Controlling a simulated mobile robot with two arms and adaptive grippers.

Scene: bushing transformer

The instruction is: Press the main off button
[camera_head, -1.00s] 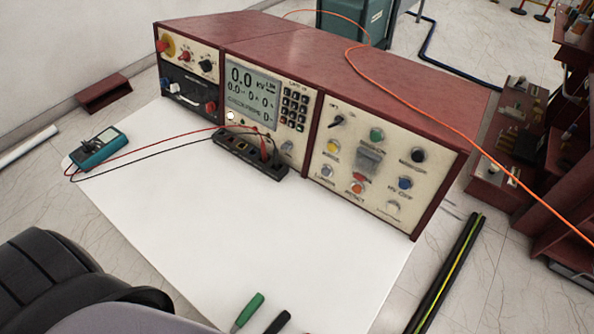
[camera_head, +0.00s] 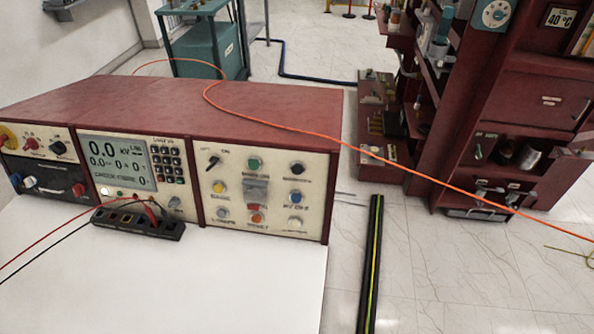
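A red-cased control console (camera_head: 176,105) stands on a white table top (camera_head: 180,290). Its right-hand cream panel (camera_head: 237,212) carries a black lever switch (camera_head: 213,162), a green button (camera_head: 254,163), a black knob (camera_head: 297,168), a yellow button (camera_head: 218,187), a blue button (camera_head: 295,196), an orange-red button (camera_head: 256,218) and a white button (camera_head: 294,224). The small labels are too blurred to tell which is main off. The middle panel's display (camera_head: 118,162) reads 0.0 kV. Neither gripper is in view.
A black terminal block (camera_head: 138,223) with red and black leads sits before the console. An orange cable (camera_head: 420,178) crosses its top toward a red cabinet (camera_head: 510,110). A black tube with a yellow-green stripe (camera_head: 371,265) lies on the right. The front table top is clear.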

